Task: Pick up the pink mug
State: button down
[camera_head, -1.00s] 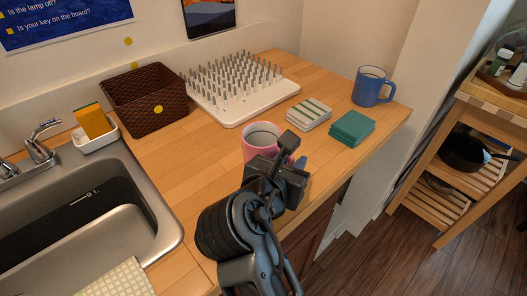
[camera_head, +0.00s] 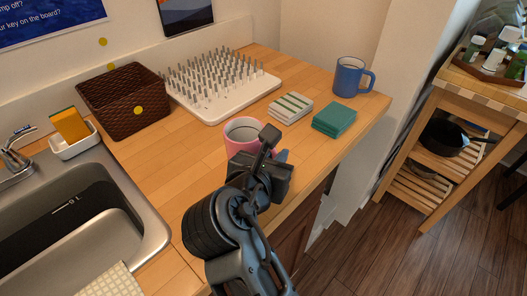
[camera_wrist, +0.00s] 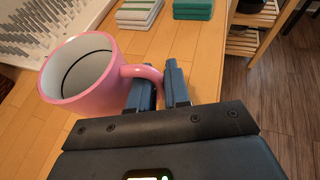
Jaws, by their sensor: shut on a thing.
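In the head view my gripper (camera_head: 276,158) is at the mug's near right side, and my wrist hides the handle and part of the mug. I cannot tell whether the mug's base touches the counter.
A brown basket (camera_head: 125,104) and a sink (camera_head: 150,238) lie left. A wooden shelf cart (camera_head: 428,185) stands right, across open floor.

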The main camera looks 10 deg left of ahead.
jog(key=shift+r, duration=0.2)
jog(key=shift+r, duration=1.65)
jog(key=shift+d+r, duration=0.15)
jog(key=shift+r, duration=0.15)
jog(key=s+d+r, duration=0.3)
jog(key=d+r, duration=0.3)
jog(key=d, duration=0.4)
jog(key=shift+s+d+r+p, duration=0.25)
jog(key=shift+d+r+p, duration=0.05)
jog(key=shift+p, duration=0.1)
jog(key=shift+d, duration=0.1)
jog(key=c, duration=1.6)
grip_release()
grip_shut()
